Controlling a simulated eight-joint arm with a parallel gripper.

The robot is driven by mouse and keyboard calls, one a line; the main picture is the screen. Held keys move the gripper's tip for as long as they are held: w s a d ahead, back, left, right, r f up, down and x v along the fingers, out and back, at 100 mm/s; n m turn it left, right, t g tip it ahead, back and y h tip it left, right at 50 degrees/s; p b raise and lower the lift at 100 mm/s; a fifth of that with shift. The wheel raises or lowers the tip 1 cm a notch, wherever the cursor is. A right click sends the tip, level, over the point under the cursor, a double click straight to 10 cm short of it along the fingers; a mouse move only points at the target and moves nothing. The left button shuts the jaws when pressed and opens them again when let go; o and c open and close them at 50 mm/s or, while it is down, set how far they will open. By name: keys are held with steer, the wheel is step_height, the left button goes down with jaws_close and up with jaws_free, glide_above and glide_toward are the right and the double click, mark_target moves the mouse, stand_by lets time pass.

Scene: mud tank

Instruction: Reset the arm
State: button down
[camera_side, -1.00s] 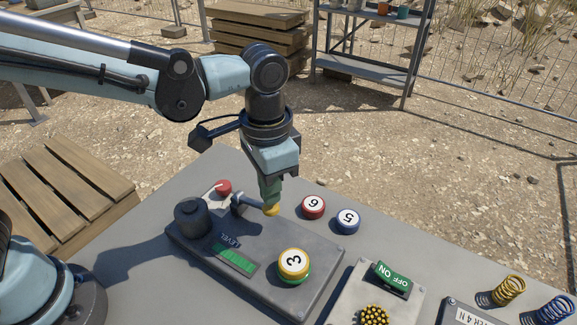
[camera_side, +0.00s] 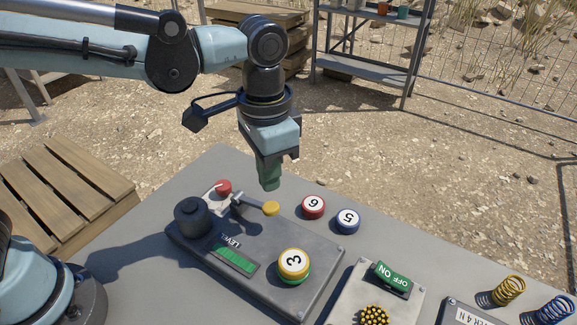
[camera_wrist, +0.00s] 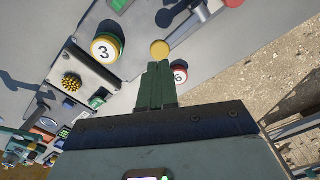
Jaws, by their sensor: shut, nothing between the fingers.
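My gripper (camera_side: 270,185) hangs pointing down above the table, its green fingers shut with nothing between them. In the side view it is just above and behind the yellow knob (camera_side: 271,208) of a lever, apart from it.
A yellow-green disc marked 3 (camera_side: 293,265) is on the panel. A red disc marked 6 (camera_side: 312,206) and a blue disc marked 5 (camera_side: 347,220) lie on the table (camera_side: 400,252). A green switch (camera_side: 392,278) and springs (camera_side: 509,290) are at right. The air above is clear.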

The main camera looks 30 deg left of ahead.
steer(key=shift+a, duration=0.1)
steer(key=s+a+n+t, duration=0.1)
steer(key=a+n+t, duration=0.2)
steer(key=a, duration=0.6)
steer(key=s+a+n+t, duration=0.2)
steer(key=a+n+t, duration=0.1)
steer(key=a, duration=0.7)
steer(key=shift+s+a+t, duration=0.25)
steer(key=shift+t, duration=0.35)
steer(key=shift+f, duration=0.1)
